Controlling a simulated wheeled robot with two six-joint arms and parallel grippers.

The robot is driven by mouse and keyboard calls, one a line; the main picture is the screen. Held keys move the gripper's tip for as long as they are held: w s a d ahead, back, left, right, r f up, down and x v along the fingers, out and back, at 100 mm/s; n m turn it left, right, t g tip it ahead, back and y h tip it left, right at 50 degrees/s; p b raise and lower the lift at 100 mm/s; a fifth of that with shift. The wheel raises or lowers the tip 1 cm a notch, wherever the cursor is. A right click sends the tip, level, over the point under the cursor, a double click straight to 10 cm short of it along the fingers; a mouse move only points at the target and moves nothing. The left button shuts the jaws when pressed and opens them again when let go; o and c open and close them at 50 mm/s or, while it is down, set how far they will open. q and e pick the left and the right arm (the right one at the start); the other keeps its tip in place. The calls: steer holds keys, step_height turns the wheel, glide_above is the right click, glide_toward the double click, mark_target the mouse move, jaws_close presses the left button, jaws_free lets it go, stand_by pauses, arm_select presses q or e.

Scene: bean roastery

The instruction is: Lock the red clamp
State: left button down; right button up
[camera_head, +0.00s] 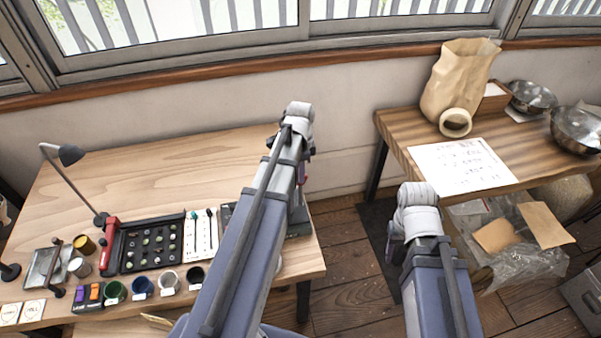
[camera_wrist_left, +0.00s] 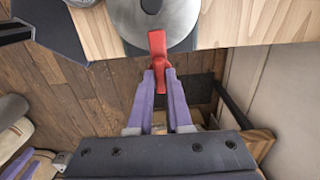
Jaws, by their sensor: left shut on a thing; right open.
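The red clamp (camera_wrist_left: 157,45) is a small red lever in front of a round grey metal disc (camera_wrist_left: 150,22) at the table's edge in the left wrist view. My left gripper (camera_wrist_left: 160,72) has its purple fingers closed on the lower end of the lever. In the head view my left arm covers most of this spot, and only a bit of red shows beside it. My right arm stands at the right in the head view, and its fingers are hidden.
The wooden table (camera_head: 150,165) holds a lamp (camera_head: 72,155), a black bean tray (camera_head: 150,245) and several small cups at its front left. A second table (camera_head: 395,125) at the right carries a paper bag (camera_head: 455,80) and metal bowls. Floor shows between the tables.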

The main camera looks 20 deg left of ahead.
stand_by(0.3)
arm_select(q)
steer(key=c, duration=0.8)
jaws_free()
steer(key=shift+c, duration=0.2)
steer(key=shift+r, duration=0.1)
step_height(320, 180, up, 8)
steer(key=p, duration=0.8)
steer(key=shift+d+f, duration=0.1)
steer(key=shift+f, duration=0.15)
steer(key=s+d+f+n+b, duration=0.2)
steer(key=s+d+n, duration=0.1)
steer(key=s+d, duration=0.4)
steer(key=s+d+f+n+y+b, duration=0.1)
steer(key=s+d+f+n+b, duration=0.2)
steer(key=s+d, duration=0.5)
steer(key=d+n, duration=0.1)
steer(key=d, duration=0.5)
steer(key=shift+d+b, duration=0.3)
